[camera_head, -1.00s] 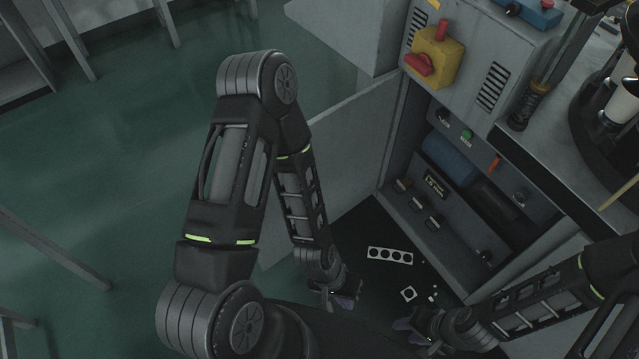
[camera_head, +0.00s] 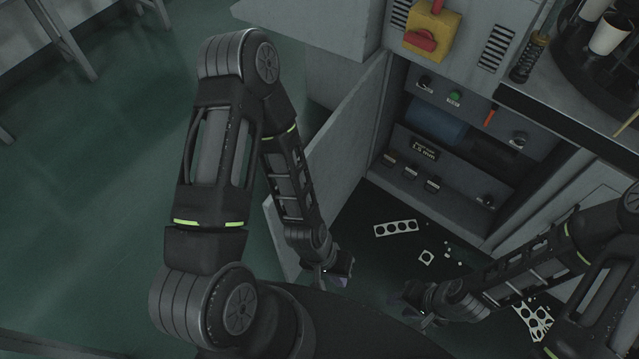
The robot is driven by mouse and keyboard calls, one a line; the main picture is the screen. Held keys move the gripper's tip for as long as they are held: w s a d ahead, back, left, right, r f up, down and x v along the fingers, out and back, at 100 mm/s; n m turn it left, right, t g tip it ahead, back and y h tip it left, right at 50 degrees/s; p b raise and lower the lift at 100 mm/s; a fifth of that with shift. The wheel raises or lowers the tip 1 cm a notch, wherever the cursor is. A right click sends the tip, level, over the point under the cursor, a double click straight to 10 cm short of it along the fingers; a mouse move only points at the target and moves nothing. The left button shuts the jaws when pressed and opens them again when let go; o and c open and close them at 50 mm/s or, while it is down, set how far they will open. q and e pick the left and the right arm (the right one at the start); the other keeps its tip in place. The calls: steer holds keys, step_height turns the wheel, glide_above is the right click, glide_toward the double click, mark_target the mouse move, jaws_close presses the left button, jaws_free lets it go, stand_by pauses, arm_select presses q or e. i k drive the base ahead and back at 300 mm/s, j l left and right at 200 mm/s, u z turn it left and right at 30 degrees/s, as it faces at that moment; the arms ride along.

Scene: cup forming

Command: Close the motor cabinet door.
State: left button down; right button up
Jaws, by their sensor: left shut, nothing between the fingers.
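The motor cabinet (camera_head: 450,185) stands open at the right of centre, with a blue motor (camera_head: 435,122), switches and a small label showing inside. Its grey door (camera_head: 352,140) is swung out to the left, partly hidden behind my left arm. My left gripper (camera_head: 338,277) is shut and empty, low in front of the opening near the door's lower part; I cannot tell whether it touches the door. My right gripper (camera_head: 405,305) is to its right, over the dark floor in front of the cabinet; its fingers are too dark to read.
A punched metal strip (camera_head: 396,228) and small scraps (camera_head: 427,257) lie on the dark floor before the cabinet. Another punched sheet (camera_head: 535,318) lies by my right arm. A yellow box with a red switch (camera_head: 432,35) juts out above the opening.

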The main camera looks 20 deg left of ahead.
mark_target(337, 157)
steer(key=j+z, duration=0.15)
steer(key=j, duration=0.25)
steer(key=k+j+z, duration=0.2)
steer(key=j, duration=0.25)
steer(key=j+z, duration=0.15)
steer(key=j, duration=0.25)
steer(key=k+j+z, duration=0.15)
steer(key=j, duration=0.25)
steer(key=j+z, duration=0.3)
steer(key=j, duration=0.5)
steer(key=k+j+z, duration=0.1)
steer(key=j+z, duration=0.2)
steer(key=j, duration=0.55)
steer(key=j+z, duration=0.2)
steer(key=j, duration=0.2)
steer(key=i, duration=0.05)
